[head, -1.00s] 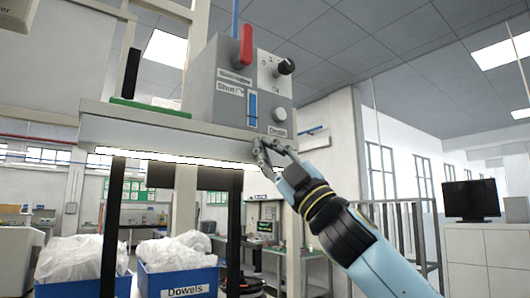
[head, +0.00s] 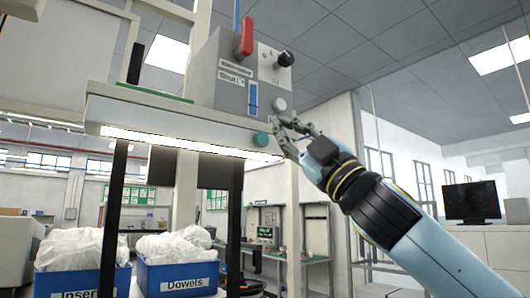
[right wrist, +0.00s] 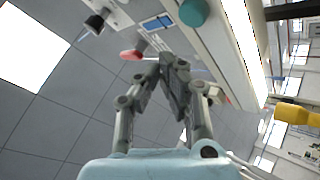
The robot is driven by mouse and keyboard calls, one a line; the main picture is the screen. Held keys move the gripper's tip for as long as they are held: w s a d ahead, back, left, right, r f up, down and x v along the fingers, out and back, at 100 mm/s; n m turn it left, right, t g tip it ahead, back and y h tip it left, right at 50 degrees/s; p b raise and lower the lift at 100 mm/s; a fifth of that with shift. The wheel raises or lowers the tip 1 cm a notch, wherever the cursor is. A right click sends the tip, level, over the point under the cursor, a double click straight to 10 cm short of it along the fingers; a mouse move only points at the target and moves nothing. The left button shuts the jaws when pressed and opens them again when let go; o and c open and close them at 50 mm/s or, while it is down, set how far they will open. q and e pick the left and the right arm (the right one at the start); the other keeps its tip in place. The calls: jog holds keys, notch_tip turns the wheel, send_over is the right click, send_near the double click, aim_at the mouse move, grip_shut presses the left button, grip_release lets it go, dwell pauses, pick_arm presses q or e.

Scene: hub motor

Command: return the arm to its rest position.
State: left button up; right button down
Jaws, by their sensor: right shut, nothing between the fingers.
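My right arm reaches up from the lower right in the head view. Its gripper (head: 284,127) is shut and empty, just right of the lit shelf's end and below the grey control box (head: 232,85). In the right wrist view the gripper's fingertips (right wrist: 172,62) meet, with nothing between them. A teal round button (head: 261,139) on the shelf's front edge is close to the fingertips; it also shows in the right wrist view (right wrist: 194,12). I cannot tell the exact gap. My left gripper is not in view.
The control box carries a red lever (head: 247,37) and a black knob (head: 286,58). The shelf (head: 190,130) has a light strip beneath. Blue bins labelled Dowels (head: 178,280) and Inserts (head: 82,286) stand below. A monitor (head: 472,201) is at right. Open room lies right of the shelf.

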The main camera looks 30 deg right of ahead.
jog(key=shift+s+b, duration=0.3)
jog(key=shift+s, duration=0.3)
